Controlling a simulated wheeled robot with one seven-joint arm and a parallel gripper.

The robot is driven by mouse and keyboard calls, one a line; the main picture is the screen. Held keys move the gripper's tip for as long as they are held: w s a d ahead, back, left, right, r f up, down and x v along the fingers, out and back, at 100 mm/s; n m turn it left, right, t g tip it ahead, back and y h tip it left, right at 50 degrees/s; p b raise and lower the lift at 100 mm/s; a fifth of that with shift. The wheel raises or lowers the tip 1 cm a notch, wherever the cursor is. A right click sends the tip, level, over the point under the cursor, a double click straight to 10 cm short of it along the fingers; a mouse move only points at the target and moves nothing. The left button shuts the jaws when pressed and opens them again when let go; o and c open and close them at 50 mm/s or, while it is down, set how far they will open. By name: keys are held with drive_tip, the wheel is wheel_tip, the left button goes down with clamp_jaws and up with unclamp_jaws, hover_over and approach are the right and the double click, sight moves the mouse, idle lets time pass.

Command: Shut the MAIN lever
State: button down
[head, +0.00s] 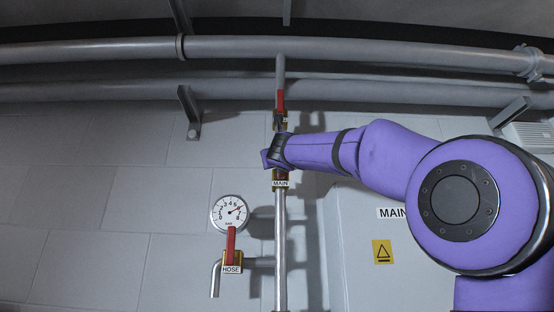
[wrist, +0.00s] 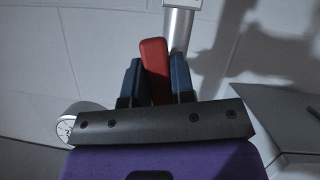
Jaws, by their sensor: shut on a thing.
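In the wrist view, the red MAIN lever (wrist: 154,66) stands between the two dark blue fingers of my gripper (wrist: 157,75). The fingers are shut on it. The lever leans slightly left of the pipe's line in that view.
A second red-levered valve (head: 280,104) is above on the same vertical pipe (head: 280,245). A HOSE valve (head: 232,262) with an upright red lever is lower left, under a round gauge (head: 229,213). A grey cabinet (head: 350,255) is at right. Horizontal pipes (head: 120,50) run overhead.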

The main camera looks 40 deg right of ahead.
drive_tip(key=c, duration=1)
unclamp_jaws()
drive_tip(key=shift+o, duration=0.2)
drive_tip(key=v, duration=1)
drive_tip(key=shift+s+a, duration=0.15)
drive_tip(key=shift+s, duration=0.2)
drive_tip(key=shift+f, duration=0.1)
